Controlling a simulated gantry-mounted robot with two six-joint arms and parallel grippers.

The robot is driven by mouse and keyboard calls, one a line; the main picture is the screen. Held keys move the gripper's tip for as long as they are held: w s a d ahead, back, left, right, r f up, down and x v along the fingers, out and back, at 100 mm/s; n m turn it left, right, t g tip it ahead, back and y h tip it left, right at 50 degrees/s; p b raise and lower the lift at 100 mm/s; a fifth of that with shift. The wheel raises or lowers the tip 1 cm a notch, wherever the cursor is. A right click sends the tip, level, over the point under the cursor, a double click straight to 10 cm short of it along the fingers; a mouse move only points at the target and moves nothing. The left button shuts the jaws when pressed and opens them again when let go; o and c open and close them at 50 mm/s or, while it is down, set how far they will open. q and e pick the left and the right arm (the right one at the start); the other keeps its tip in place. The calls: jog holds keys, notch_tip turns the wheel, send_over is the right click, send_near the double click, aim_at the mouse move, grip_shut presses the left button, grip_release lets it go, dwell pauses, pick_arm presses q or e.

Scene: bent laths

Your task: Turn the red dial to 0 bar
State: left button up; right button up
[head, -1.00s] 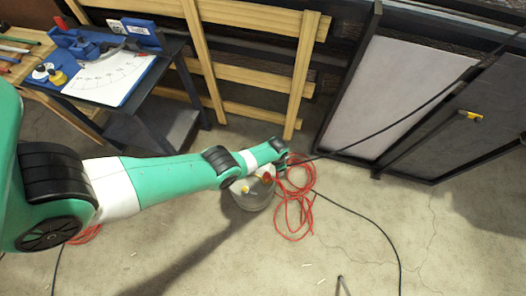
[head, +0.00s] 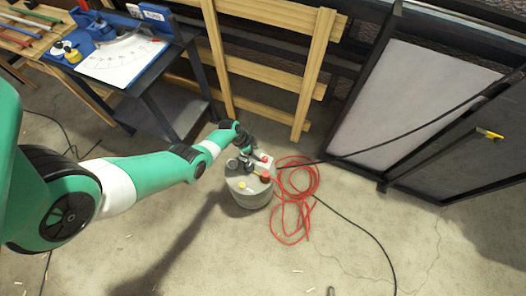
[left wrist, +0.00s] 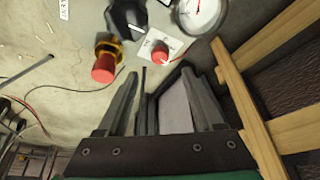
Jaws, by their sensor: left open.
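The red dial (left wrist: 159,52) sits on a small white plate with markings in the left wrist view; I cannot read its setting. It also shows small on top of the grey compressor tank (head: 249,198) in the head view (head: 264,158). My left gripper (left wrist: 161,74) is open and empty, its two fingers pointing towards the dial, which appears between and just beyond the tips. In the head view the left gripper (head: 250,150) is over the back of the tank, beside the dial. My right gripper is not in view.
A red knob on a brass fitting (left wrist: 104,66) is left of the dial, and a round gauge (left wrist: 201,14) is at its upper right. A red hose (head: 297,205) lies coiled right of the tank. A wooden rack (head: 312,75) and workbench (head: 130,75) stand behind.

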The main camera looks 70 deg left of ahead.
aim_at(265, 159)
pick_arm(q)
jog(key=b+x, duration=0.6)
jog(key=x, duration=0.2)
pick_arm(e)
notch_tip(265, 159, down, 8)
pick_arm(q)
jog(key=shift+r, duration=0.1)
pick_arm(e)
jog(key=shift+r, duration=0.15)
pick_arm(q)
grip_shut()
